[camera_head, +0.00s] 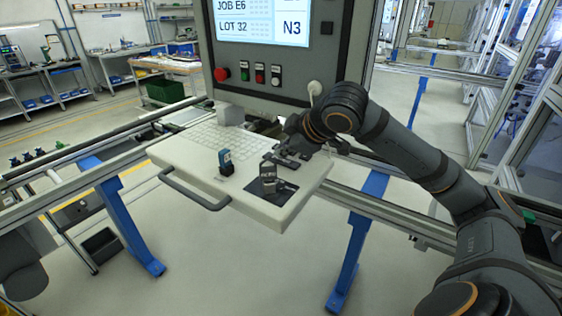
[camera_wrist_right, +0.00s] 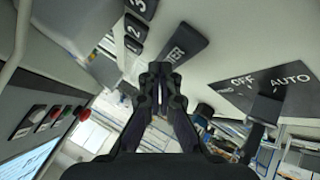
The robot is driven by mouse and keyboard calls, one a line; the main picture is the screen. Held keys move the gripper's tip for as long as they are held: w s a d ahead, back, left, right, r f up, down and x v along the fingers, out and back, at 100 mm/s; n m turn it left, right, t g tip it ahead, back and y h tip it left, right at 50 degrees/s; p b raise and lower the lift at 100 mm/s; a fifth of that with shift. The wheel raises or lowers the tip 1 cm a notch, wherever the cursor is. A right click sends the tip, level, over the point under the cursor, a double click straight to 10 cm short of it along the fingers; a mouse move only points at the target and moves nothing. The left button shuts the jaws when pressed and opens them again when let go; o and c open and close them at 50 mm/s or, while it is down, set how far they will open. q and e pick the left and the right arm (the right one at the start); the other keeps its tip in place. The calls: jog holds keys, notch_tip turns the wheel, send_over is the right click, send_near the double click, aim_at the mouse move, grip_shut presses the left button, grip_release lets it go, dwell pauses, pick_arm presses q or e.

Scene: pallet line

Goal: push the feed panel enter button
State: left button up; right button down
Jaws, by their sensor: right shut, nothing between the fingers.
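The dark enter button (camera_wrist_right: 180,44) shows in the right wrist view, its lettering partly covered by my fingers. My right gripper (camera_wrist_right: 160,68) is shut and empty, with its fingertips overlapping the lower edge of that button. I cannot tell whether they touch it. In the head view my right gripper (camera_head: 293,148) points down at the back right of the pale feed panel (camera_head: 200,160), and the enter button is hard to make out there. Dark number keys (camera_wrist_right: 133,35) sit beside the enter button. My left gripper is not in view.
A dark selector lever (camera_head: 268,178) stands on a plate marked OFF and AUTO (camera_wrist_right: 265,88), close to my fingers. A blue-topped block (camera_head: 225,162) stands on the panel. Behind rises a screen console (camera_head: 330,65) with a red mushroom button (camera_head: 221,74). A handle (camera_head: 190,193) edges the front.

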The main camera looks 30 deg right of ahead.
aim_at(283, 161)
jog(key=shift+f+b, duration=0.45)
jog(key=shift+f, duration=0.15)
dwell(0.7)
jog(key=shift+r, duration=0.1)
jog(key=shift+r+p, duration=0.85)
jog(key=shift+p, duration=0.15)
notch_tip(283, 161, up, 5)
jog(key=p, duration=0.5)
jog(key=shift+r, duration=0.1)
dwell(0.5)
